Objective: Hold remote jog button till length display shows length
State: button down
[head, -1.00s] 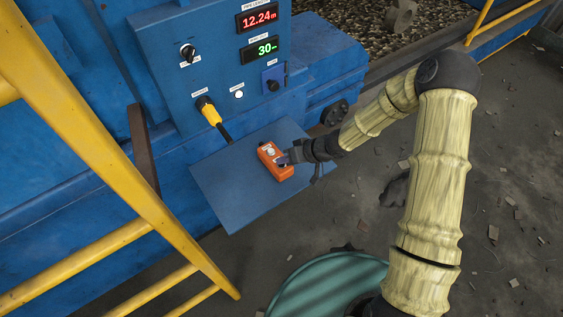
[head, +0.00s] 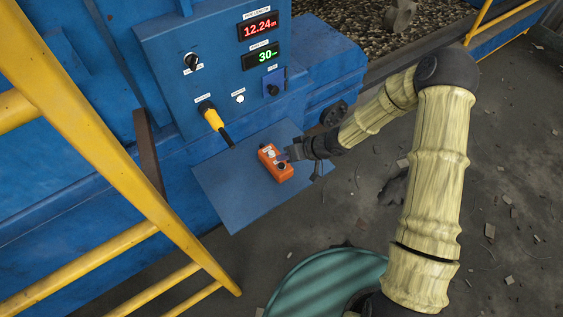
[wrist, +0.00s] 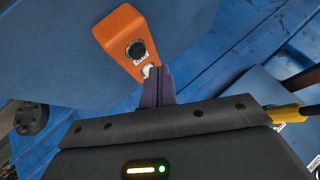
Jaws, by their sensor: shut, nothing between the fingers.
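The orange remote (head: 269,159) lies on the blue shelf (head: 238,196) below the control panel. It has a white button (wrist: 148,70) and a black button (wrist: 135,50), both labelled. My gripper (head: 286,156) is shut and empty at the remote's right side. In the wrist view my gripper's purple fingertips (wrist: 159,73) are right beside the white button and cover part of it. I cannot tell whether they touch it. The red length display (head: 260,26) reads about 12.24 m.
A green display (head: 264,56) reads 30. The panel also carries a black knob (head: 191,61), a white button (head: 239,98) and a plugged yellow connector (head: 211,117). A yellow railing (head: 110,150) crosses the left. A teal round object (head: 325,285) stands at the bottom.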

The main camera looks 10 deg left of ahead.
notch_tip(320, 180, up, 4)
jog(key=p, duration=0.3)
jog(key=shift+p, duration=0.35)
dwell(2.5)
jog(key=d+r+m+t+h+b, duration=0.2)
jog(key=d+r+h+b, duration=0.15)
jog(key=d, duration=0.55)
jog(key=d+r+m+t+h+b, duration=0.15)
jog(key=d+h, duration=0.25)
jog(key=d, duration=0.6)
jog(key=s+d+r+m+g+h+b, duration=0.1)
jog(key=s+d+r+m+b, duration=0.3)
jog(key=s+d, duration=0.5)
jog(key=s+r, duration=0.2)
jog(key=s, duration=0.1)
jog(key=shift+s+g+h, duration=0.25)
jog(key=shift+g+h, duration=0.1)
jog(key=shift+m, duration=0.25)
